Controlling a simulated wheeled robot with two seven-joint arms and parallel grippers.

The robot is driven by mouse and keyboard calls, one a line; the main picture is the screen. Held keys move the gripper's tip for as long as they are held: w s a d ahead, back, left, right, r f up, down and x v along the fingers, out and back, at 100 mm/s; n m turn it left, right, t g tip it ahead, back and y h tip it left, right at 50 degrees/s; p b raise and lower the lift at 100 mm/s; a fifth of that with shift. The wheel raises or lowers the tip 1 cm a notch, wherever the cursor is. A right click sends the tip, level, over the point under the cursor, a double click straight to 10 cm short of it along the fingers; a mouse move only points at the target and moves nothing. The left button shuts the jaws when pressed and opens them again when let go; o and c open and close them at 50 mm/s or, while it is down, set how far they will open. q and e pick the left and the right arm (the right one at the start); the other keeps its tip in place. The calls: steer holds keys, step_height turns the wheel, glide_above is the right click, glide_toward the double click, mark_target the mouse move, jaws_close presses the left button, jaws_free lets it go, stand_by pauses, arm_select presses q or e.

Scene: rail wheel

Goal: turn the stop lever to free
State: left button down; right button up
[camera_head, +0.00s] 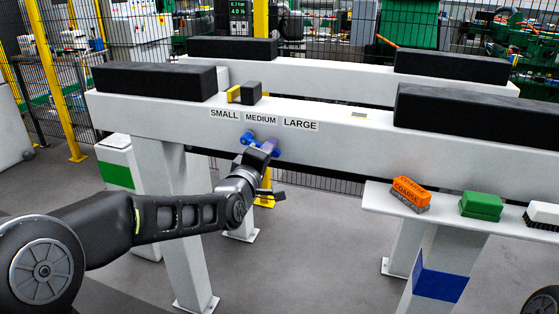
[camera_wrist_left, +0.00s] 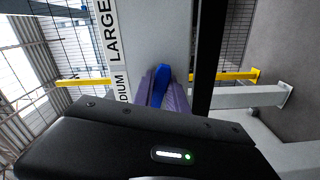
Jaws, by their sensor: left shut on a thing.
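The blue stop lever (camera_head: 248,136) is on the front face of the near white beam, below the MEDIUM label (camera_head: 261,119). Its blue parts show on both sides of my left gripper (camera_head: 264,147), which covers its middle. The left gripper is shut on the lever. In the left wrist view the lever (camera_wrist_left: 161,83) stands between the purple fingertips, beside the LARGE lettering (camera_wrist_left: 107,32). No mark reading free is legible. My right gripper is not in view.
A dark block (camera_head: 251,93) with a yellow part sits on the beam above the labels. Black pads (camera_head: 155,80) lie on the beams. A right-hand shelf holds an orange COARSE block (camera_head: 410,191), a green block (camera_head: 481,205) and a white brush (camera_head: 543,213). White legs (camera_head: 180,220) stand below.

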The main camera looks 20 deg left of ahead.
arm_select(q)
steer(key=a+f+m+b, duration=0.5)
steer(key=a+m+b, duration=0.1)
steer(key=m+b, duration=0.7)
steer(key=shift+w+a+m, duration=0.2)
steer(key=shift+m, duration=0.8)
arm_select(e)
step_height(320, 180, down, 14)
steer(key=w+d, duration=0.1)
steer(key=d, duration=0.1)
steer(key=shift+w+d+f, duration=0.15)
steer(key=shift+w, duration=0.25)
arm_select(q)
steer(key=c, duration=1.3)
jaws_free()
steer(key=shift+r, duration=0.1)
steer(key=shift+c, duration=0.2)
steer(key=s, duration=0.7)
steer(key=shift+s+a, duration=0.25)
steer(key=shift+s, duration=0.15)
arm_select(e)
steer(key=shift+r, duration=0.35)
